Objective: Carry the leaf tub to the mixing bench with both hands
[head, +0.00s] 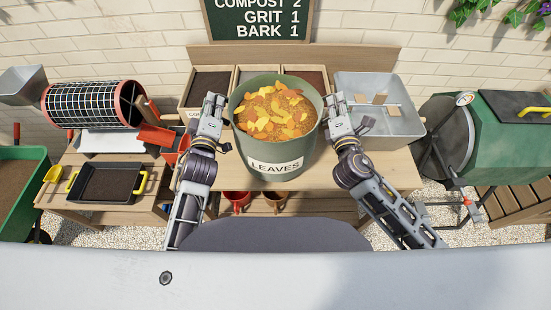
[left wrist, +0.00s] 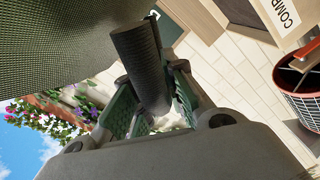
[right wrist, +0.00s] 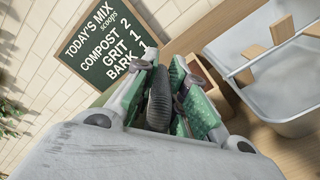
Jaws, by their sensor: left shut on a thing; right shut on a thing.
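The leaf tub (head: 270,170) is a dark green round tub labelled LEAVES, filled with yellow and orange leaves. It is upright in the middle of the head view, at the wooden mixing bench (head: 345,172). I cannot tell whether its base touches the bench top. My left gripper (head: 216,106) is shut on the tub's left handle, a dark ribbed grip (left wrist: 140,65) between green finger pads in the left wrist view. My right gripper (head: 334,106) is shut on the right handle, which shows dark between the pads in the right wrist view (right wrist: 159,100).
Compost, grit and bark bins (head: 208,85) stand along the bench back. A grey metal basin (head: 398,120) is close on the right. A sieve drum (head: 92,104) and a black tray (head: 106,183) are left, a green tumbler (head: 505,135) right. Pots (head: 238,200) sit below.

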